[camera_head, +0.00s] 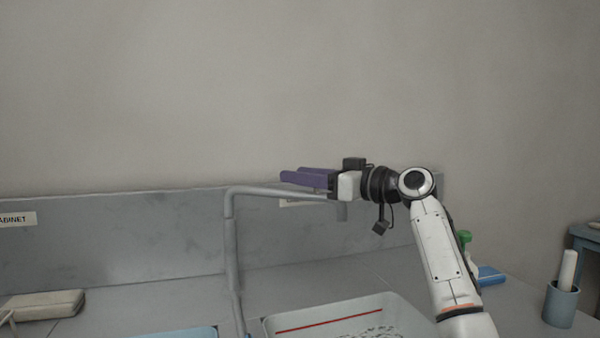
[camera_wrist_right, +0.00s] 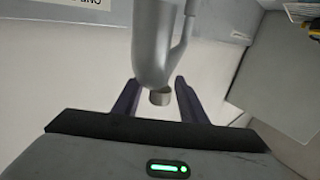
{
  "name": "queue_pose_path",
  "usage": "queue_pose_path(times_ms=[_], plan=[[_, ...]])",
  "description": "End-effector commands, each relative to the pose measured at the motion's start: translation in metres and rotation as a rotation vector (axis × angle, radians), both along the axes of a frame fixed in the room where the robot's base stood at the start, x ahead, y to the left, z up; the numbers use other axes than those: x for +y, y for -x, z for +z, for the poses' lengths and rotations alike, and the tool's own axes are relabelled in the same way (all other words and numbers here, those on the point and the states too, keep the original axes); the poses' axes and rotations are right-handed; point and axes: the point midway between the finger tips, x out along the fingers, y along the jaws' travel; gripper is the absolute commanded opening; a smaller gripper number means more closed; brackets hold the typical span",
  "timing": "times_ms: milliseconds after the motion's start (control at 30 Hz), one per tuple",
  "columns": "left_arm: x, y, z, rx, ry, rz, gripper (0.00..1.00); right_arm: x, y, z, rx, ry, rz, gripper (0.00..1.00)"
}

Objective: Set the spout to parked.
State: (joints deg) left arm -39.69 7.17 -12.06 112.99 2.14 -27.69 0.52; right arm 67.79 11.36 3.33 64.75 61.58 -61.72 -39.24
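The spout (camera_head: 231,240) is a grey pipe that rises beside the white tray, bends and runs to the right along the grey back panel. My right gripper (camera_head: 290,175) has purple fingers pointing left, at the height of the spout's horizontal arm. In the right wrist view the spout (camera_wrist_right: 153,45) comes down from the top, and its round outlet shows between the two spread fingers of the right gripper (camera_wrist_right: 156,82). A gap shows on each side, and I cannot tell whether anything touches. My left gripper is not in view.
The white tray (camera_head: 276,326) with a red line is in front of the spout. A blue item (camera_head: 180,333) lies left of it, and a beige box (camera_head: 45,304) is at far left. A blue-grey cup (camera_head: 560,305) holding a white cylinder stands at right. The wall above is clear.

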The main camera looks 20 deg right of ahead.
Motion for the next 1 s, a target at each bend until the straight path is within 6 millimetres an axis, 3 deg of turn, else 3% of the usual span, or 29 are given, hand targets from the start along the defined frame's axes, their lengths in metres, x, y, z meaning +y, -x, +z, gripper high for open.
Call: queue_pose_path(times_ms=[367,600,1000], plan=[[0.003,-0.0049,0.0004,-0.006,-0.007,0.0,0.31,0.0044,-0.0054,-0.0004,0.0,0.002,-0.001,0.38],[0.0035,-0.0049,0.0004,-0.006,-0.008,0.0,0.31,0.0044,-0.0052,-0.0005,0.0,0.001,-0.001,0.0],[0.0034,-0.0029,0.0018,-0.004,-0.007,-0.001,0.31,0.0035,-0.001,-0.0007,-0.001,0.003,-0.023,0.0]])
